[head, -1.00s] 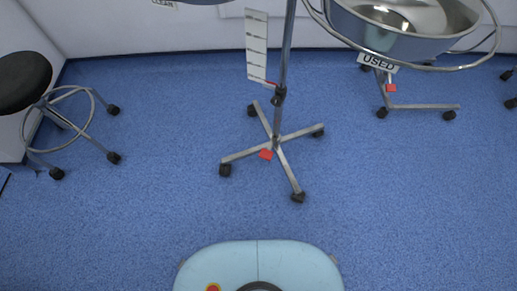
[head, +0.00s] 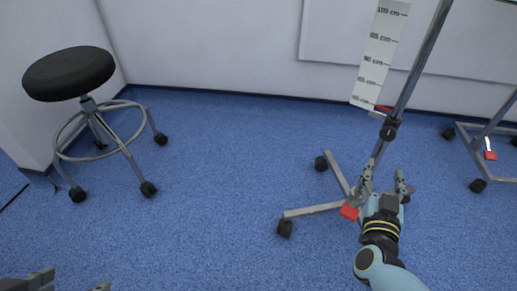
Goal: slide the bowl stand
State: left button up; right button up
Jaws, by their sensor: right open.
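The nearer wheeled stand (head: 408,93) has a slanting metal pole, a white height scale (head: 378,55) and a red pedal (head: 349,212). Its bowl is out of view above. My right gripper (head: 384,180) is open at the lower part of the pole, its fingers to either side of it in the picture. I cannot tell whether they touch it. The gripper and arm hide part of the stand's base. My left gripper (head: 66,284) shows only as two fingertips, wide apart and empty, at the bottom left edge.
A second stand's wheeled base (head: 478,143) with a red pedal is at the right edge. A black-topped wheeled stool (head: 70,72) stands at the left by the wall. The blue floor (head: 210,190) between stool and nearer stand is clear. A white wall (head: 220,40) closes the back.

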aim_at(380, 151)
jog(key=b+x, duration=0.1)
jog(key=x, duration=0.2)
jog(key=f+b+x, duration=0.1)
jog(key=x, duration=0.2)
jog(key=b+x, duration=0.2)
jog(key=x, duration=0.2)
jog(key=shift+w+a+f, duration=0.1)
jog(key=shift+w+f, duration=0.1)
jog(key=shift+f, duration=0.2)
pick_arm(q)
notch_tip(380, 151, down, 6)
jog(key=s+t, duration=0.3)
jog(key=t, duration=0.1)
jog(key=shift+d, duration=0.3)
pick_arm(e)
jog(key=shift+w+d+r, duration=0.15)
jog(key=shift+w+d, duration=0.1)
jog(key=shift+w, duration=0.3)
pick_arm(q)
jog(key=shift+r, duration=0.1)
pick_arm(e)
jog(key=shift+c, duration=0.2)
grip_shut()
